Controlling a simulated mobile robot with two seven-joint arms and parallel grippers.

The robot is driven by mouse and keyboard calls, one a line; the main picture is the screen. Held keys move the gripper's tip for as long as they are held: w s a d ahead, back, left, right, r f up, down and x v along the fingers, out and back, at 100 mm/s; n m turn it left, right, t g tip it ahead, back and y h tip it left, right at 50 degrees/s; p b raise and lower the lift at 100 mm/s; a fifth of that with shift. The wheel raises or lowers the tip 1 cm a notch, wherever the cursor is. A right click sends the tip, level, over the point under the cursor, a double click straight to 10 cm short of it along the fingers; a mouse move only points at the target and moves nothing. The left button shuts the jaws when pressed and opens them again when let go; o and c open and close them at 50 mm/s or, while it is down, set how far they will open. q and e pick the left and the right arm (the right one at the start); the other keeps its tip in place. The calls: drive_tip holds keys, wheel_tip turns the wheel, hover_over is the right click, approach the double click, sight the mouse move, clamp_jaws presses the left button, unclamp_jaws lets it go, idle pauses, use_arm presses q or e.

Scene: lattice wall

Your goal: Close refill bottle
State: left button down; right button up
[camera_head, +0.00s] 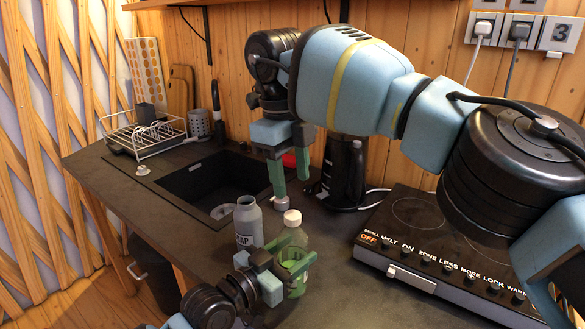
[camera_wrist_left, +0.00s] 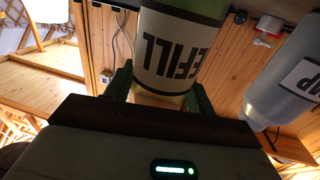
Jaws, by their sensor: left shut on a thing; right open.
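The refill bottle (camera_head: 297,240) is a clear bottle with green contents, standing near the counter's front edge. A white cap (camera_head: 292,218) sits at its top; I cannot tell whether it is tightened. My left gripper (camera_head: 296,268) is shut around the bottle's lower body. The left wrist view shows the bottle's "REFILL" label (camera_wrist_left: 180,50) upside down between the fingers. My right gripper (camera_head: 289,178) is open, fingers pointing down, above and behind the cap. A small grey piece (camera_head: 281,203) shows just below its left fingertip; I cannot tell whether they touch.
A grey pump bottle (camera_head: 248,222) stands open close left of the refill bottle; it also shows in the left wrist view (camera_wrist_left: 285,85). A black sink (camera_head: 205,185) is further left, a dish rack (camera_head: 148,135) beyond. A black kettle (camera_head: 346,170) and hob (camera_head: 430,245) are right.

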sight(293, 214)
drive_tip(key=n, duration=0.5)
drive_tip(key=shift+r, duration=0.2)
drive_tip(key=n, duration=0.4)
drive_tip(key=shift+s+d+r+n+y, duration=0.1)
drive_tip(key=shift+n+y, duration=0.2)
drive_tip(key=shift+n, duration=0.1)
drive_tip(key=n, duration=0.4)
drive_tip(key=shift+s+r+n, duration=0.1)
drive_tip(key=shift+r+n, duration=0.05)
drive_tip(key=shift+n, duration=0.15)
drive_tip(key=n, duration=0.4)
drive_tip(key=shift+r+y, duration=0.1)
drive_tip(key=shift+y, duration=0.2)
drive_tip(key=shift+f, duration=4)
